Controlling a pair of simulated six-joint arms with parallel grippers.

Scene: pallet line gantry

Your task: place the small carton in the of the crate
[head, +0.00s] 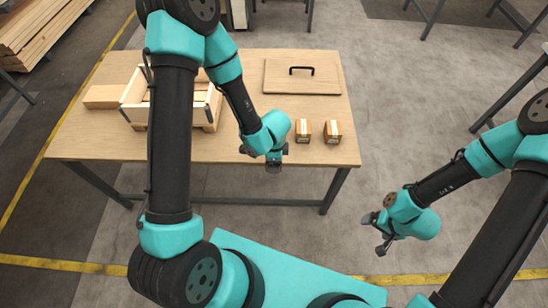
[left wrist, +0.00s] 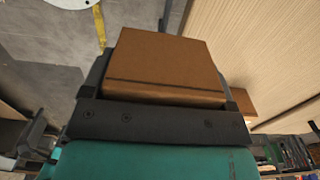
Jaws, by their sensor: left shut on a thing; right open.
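My left gripper (head: 266,158) hangs over the front part of the table, to the right of the crate and left of two small cartons. In the left wrist view it is shut on a brown carton (left wrist: 165,62), which fills the middle between the dark fingers. In the head view this carton is hidden by the gripper. The open wooden crate (head: 130,106) stands at the table's left, partly hidden behind my left arm. Slats or contents show inside it, but I cannot tell which. My right gripper (head: 376,232) is open and empty, off the table over the floor.
Two small cartons, one (head: 303,131) and another (head: 332,131), stand on the wooden table (head: 235,145) near its right front. A flat panel with a black handle (head: 302,72) lies behind them. A brown box (head: 102,97) sits left of the crate.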

